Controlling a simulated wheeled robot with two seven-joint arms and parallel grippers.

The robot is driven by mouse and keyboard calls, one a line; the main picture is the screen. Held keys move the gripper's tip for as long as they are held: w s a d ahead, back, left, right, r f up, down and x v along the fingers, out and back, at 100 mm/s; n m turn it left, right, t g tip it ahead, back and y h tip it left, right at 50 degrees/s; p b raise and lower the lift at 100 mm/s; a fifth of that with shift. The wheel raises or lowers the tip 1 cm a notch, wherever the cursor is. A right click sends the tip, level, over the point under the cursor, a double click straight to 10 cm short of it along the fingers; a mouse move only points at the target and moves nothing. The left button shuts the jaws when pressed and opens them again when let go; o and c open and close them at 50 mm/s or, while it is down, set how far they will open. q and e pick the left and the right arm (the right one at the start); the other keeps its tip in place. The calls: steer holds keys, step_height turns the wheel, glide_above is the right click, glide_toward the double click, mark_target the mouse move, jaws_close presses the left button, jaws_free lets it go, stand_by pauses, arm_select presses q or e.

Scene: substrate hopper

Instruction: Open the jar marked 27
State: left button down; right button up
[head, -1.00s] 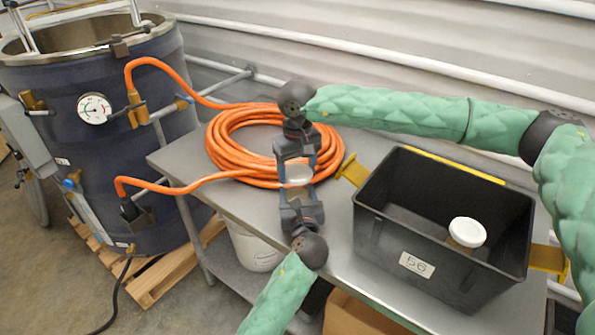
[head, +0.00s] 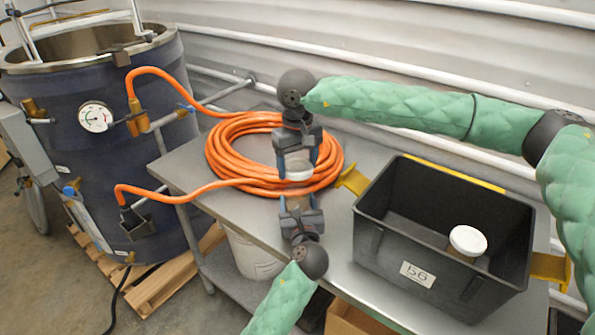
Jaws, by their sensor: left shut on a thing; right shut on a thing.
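A white lid (head: 299,172) sits between the fingers of my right gripper (head: 296,165), the upper one, above the table. My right gripper is shut on it. My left gripper (head: 298,203), the lower one, is just below, shut on what looks like a small, clear or pale jar body, mostly hidden by the fingers. No number can be read on it. Whether the lid still touches the jar body cannot be told. A second jar with a white lid (head: 468,240) stands in the black bin (head: 375,255); its marking does not show.
A coiled orange hose (head: 225,160) lies on the grey metal table (head: 180,170) behind the grippers. The black bin, with a white label and yellow handles, fills the table's right side. A large dark vat (head: 85,180) with a gauge stands at left.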

arm_select(q)
steer(key=shift+c, duration=1.3)
jaws_free()
